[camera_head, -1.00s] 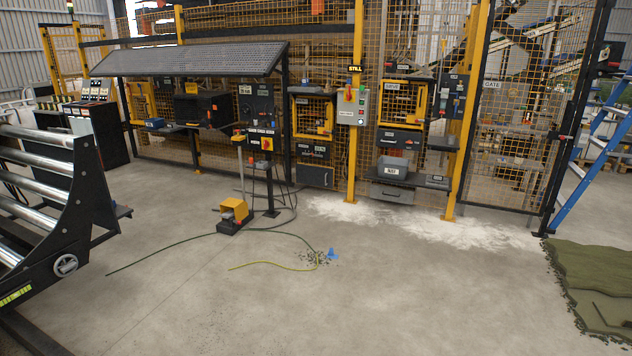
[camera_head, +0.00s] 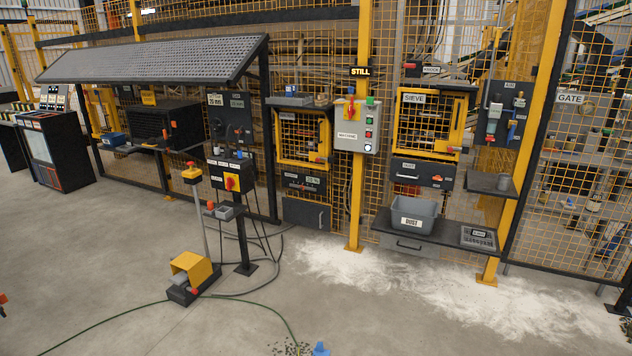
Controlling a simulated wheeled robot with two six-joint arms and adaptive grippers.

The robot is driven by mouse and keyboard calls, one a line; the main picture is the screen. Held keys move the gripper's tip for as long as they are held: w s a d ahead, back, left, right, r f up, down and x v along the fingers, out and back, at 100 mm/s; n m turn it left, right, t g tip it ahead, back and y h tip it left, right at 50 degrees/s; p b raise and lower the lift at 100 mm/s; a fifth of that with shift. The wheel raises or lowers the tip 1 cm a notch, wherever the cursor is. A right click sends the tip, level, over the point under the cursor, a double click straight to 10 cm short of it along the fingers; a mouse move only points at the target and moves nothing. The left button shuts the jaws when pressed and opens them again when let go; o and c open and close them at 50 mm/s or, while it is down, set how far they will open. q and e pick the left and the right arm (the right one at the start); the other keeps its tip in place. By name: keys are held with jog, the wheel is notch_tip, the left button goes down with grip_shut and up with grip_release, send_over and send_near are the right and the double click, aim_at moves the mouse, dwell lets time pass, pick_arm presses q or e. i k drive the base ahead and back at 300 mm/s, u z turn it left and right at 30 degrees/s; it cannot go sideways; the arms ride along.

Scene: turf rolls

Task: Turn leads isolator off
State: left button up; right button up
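A black box on a post (camera_head: 230,173) stands in front of the fence, left of centre, with cables running down from it. A rotary switch with a red handle on a yellow plate (camera_head: 232,182) sits on its front. The small labels on this box are too small to read surely, so I cannot tell whether it is the leads isolator. A grey box labelled MACHINE (camera_head: 357,127) on the yellow fence post also has a red and yellow rotary switch (camera_head: 350,109). The handle positions are hard to tell. Neither of my grippers is in view.
A yellow foot pedal (camera_head: 192,272) and cables lie on the floor before the post. A blue object (camera_head: 320,348) is at the bottom edge. White dust (camera_head: 400,283) covers floor near the DUST bin (camera_head: 414,213). Floor at lower left is mostly clear.

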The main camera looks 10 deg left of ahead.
aim_at(230, 180)
jog(key=u, duration=0.45)
jog(key=i, duration=1.6)
jog(key=u, duration=0.2)
jog(key=i, duration=2.35)
jog(key=u, duration=0.05)
